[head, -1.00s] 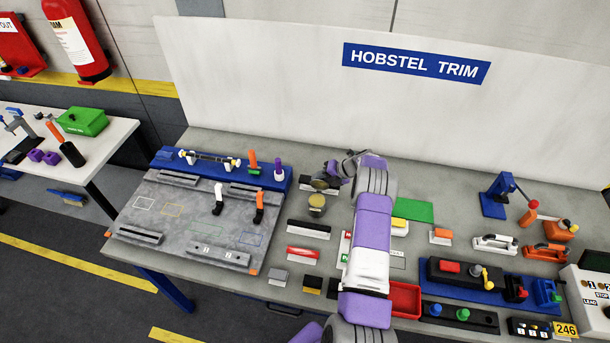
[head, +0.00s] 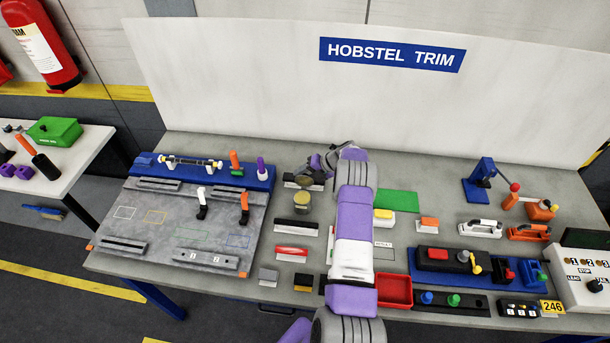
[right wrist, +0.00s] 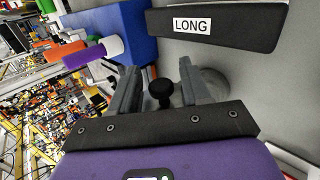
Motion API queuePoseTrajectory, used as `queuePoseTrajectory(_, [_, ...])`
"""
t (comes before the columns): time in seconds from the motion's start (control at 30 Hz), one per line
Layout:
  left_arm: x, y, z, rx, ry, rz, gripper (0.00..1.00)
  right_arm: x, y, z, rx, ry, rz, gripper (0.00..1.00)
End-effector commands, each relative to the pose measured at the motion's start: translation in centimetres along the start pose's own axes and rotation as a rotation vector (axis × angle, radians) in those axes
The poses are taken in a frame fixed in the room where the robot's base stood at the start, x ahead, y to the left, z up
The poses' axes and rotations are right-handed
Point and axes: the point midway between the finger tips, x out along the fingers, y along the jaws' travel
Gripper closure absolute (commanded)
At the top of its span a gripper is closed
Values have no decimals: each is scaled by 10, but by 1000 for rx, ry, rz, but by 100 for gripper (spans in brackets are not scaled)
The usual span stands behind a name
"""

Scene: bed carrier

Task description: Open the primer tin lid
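A small round tin (head: 302,204) with a dull olive top stands on the bench right of the grey fixture board. A brownish round piece (head: 303,181), possibly its lid, shows just behind it; I cannot tell if the two are joined. My right gripper (head: 314,174) is low beside this round piece, reaching in from the right. In the right wrist view its fingers (right wrist: 160,84) are apart, either side of a black knob (right wrist: 162,92), with gaps visible. A grey disc (right wrist: 212,84) lies partly behind one finger. My left gripper is not in view.
A black block labelled LONG (right wrist: 218,28) is close to the fingers. The blue rack (head: 220,174) with orange and purple handles stands to the left. Black and red blocks (head: 291,254) lie in front of the tin. A green mat (head: 398,201) lies to the right.

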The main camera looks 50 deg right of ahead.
Motion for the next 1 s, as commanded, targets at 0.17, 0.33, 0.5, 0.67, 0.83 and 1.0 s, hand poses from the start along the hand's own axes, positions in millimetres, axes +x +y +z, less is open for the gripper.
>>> queuePoseTrajectory(0.17, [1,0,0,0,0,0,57,-5,0,0,0,-1,0,53])
queuePoseTrajectory(0.33, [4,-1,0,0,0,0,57,-29,0,1,0,-3,-1,53])
queuePoseTrajectory(0.5, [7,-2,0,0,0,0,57,-58,-1,1,1,-3,-1,53])
queuePoseTrajectory(0.67, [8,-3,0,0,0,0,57,-73,0,0,0,-1,-1,53])
queuePoseTrajectory(0.83, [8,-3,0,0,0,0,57,-76,0,0,0,1,0,53])
queuePoseTrajectory(1.0, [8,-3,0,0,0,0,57,-76,0,0,0,1,0,53])
